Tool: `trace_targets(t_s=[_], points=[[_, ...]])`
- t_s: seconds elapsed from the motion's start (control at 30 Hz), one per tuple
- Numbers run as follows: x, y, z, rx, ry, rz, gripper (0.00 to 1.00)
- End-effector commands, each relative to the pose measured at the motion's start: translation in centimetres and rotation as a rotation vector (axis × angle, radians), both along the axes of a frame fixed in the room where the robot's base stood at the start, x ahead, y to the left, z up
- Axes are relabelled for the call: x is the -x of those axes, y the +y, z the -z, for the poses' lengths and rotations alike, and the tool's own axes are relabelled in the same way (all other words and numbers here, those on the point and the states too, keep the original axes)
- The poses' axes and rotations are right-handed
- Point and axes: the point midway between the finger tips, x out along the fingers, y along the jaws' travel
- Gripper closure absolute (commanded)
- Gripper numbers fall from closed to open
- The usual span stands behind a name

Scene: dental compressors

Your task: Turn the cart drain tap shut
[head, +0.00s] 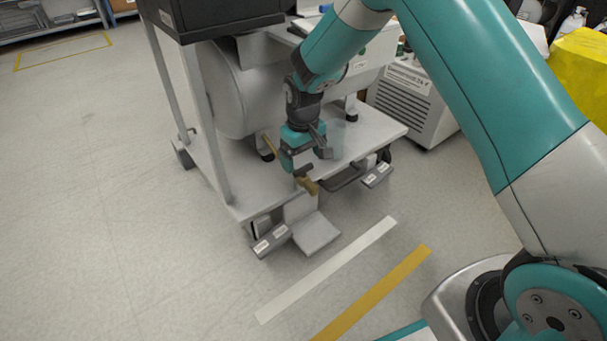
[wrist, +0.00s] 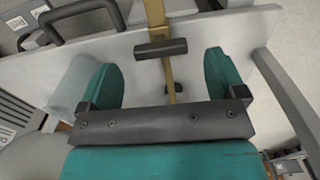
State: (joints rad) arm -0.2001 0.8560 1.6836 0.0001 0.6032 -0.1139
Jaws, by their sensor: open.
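The drain tap has a brass body (head: 308,186) at the front edge of the cart (head: 245,208), under my gripper. Its dark bar handle (head: 303,169) sits on top. In the wrist view the handle (wrist: 161,49) lies crosswise over the brass pipe (wrist: 154,14). My gripper (head: 306,160) points down at the tap and is open. In the wrist view the two teal fingers (wrist: 160,62) stand either side of the handle, with a gap on each side. I cannot tell from these views how far above the handle the fingertips are.
A grey tank (head: 240,95) stands on the cart behind my gripper. A translucent cylinder (wrist: 75,88) stands on the deck close to one finger. A dark loop handle (head: 345,178) and grey pedals (head: 272,241) are at the front edge. The floor in front is clear, with tape lines.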

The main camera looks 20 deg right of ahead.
Motion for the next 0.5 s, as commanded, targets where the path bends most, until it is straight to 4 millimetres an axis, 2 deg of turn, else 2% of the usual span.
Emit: trace_targets(t_s=[0.03,0.2,0.5], points=[[0.0,0.0,1.3,0.000,-0.001,0.000,0.11],[0.0,0.0,2.7,0.000,-0.001,0.000,0.11],[0.0,0.0,2.9,0.000,-0.001,0.000,0.11]])
